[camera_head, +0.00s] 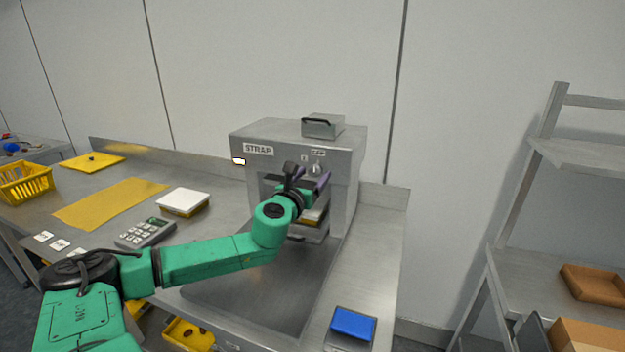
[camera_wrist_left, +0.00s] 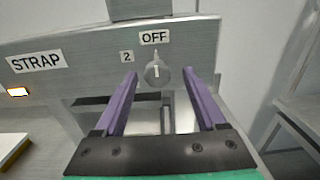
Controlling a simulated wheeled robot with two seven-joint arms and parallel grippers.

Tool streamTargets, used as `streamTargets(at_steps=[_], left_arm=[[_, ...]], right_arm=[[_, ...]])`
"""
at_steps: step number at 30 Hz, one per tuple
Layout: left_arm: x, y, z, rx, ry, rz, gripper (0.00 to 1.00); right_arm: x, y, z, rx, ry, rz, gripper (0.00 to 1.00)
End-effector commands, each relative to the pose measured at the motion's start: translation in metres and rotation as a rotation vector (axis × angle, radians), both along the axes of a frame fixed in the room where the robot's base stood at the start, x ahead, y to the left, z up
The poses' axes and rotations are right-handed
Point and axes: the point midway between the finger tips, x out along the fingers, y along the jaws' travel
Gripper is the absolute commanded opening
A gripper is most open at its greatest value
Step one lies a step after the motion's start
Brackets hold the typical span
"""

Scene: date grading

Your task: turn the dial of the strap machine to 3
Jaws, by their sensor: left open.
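The strap machine (camera_head: 345,155) is a grey metal frame on the bench with a "STRAP" label on its front. Its round grey dial (camera_wrist_left: 157,73) sits under an "OFF" label (camera_wrist_left: 155,37), with a "2" label (camera_wrist_left: 127,57) to the left. The dial's pointer is up, towards OFF. No 3 label is visible. In the head view the dial (camera_head: 317,168) is small, just above my gripper. My left gripper (camera_head: 307,176) is open in front of the machine. In the left wrist view its purple fingers (camera_wrist_left: 160,76) stand either side of the dial, apart from it.
A lit indicator (camera_wrist_left: 17,92) is on the machine's left front. A metal box (camera_head: 323,126) sits on top. A keypad (camera_head: 146,233), a white-topped scale (camera_head: 184,201) and a yellow mat (camera_head: 108,203) lie left. A blue pad (camera_head: 352,323) is at the front right.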

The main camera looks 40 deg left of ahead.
Motion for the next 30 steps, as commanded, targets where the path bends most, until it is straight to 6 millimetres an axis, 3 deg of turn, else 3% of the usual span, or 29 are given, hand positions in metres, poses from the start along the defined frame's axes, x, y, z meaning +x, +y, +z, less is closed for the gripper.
streamTargets(at_steps=[12,18,30], left_arm=[[0.0057,0.0055,0.0012,0.004,0.000,0.006,0.73],[0.0056,0.0054,0.0011,0.004,0.000,0.007,0.00],[0.0056,0.0055,0.0015,-0.047,-0.017,0.007,0.00]], right_arm=[[-0.0102,0.0051,-0.0055,0.007,0.017,0.000,0.50],[-0.0105,0.0036,-0.0053,0.004,0.017,0.002,0.50],[-0.0107,-0.0003,-0.0036,-0.001,0.018,0.002,0.50]])
